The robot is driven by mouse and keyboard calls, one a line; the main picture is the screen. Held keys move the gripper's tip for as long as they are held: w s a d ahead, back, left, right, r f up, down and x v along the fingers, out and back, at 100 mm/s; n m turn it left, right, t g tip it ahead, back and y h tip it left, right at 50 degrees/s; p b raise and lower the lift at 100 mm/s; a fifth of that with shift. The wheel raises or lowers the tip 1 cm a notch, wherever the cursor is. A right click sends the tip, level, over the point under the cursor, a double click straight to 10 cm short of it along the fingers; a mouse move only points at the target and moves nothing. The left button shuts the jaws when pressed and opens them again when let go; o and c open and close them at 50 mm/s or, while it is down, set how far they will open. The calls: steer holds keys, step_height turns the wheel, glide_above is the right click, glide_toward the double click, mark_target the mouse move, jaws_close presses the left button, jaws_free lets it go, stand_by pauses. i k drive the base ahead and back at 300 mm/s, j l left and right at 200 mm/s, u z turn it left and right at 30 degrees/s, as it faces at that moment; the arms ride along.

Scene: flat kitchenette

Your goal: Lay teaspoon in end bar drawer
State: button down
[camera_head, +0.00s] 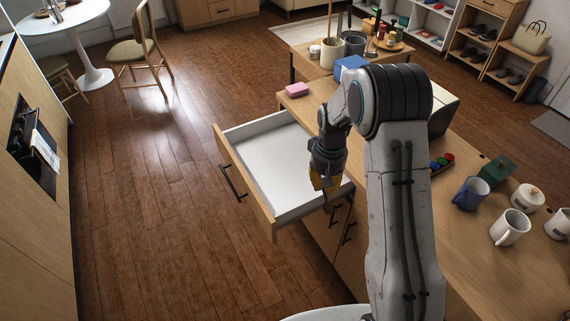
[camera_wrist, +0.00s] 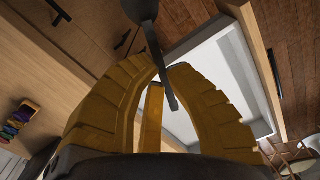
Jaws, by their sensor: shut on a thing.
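The end bar drawer (camera_head: 262,155) is pulled out from the wooden bar, and the part of its white inside that I see is empty. It also shows in the wrist view (camera_wrist: 212,82) behind the fingers. My gripper (camera_head: 323,187), with yellow fingers, points down over the drawer's near right part. In the wrist view my gripper (camera_wrist: 168,72) is shut on the dark grey teaspoon (camera_wrist: 159,58) by its handle. The spoon's bowl end is at the top edge of that view. In the head view the spoon is too small and dark to make out clearly.
The bar top (camera_head: 465,225) carries a blue mug (camera_head: 471,193), a white mug (camera_head: 510,228) and a pink block (camera_head: 297,89). My arm hides part of the bar. The wooden floor left of the drawer is free. A chair (camera_head: 140,50) stands far off.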

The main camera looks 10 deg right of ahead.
mark_target(274, 169)
steer(key=i+j, duration=0.1)
steer(key=j, duration=0.2)
steer(key=i+j, duration=0.1)
steer(key=j, duration=0.55)
steer(key=i+j+u, duration=0.1)
steer(key=i+j, duration=1.1)
steer(key=i, duration=0.3)
steer(key=i+j, duration=0.1)
steer(key=i, duration=0.35)
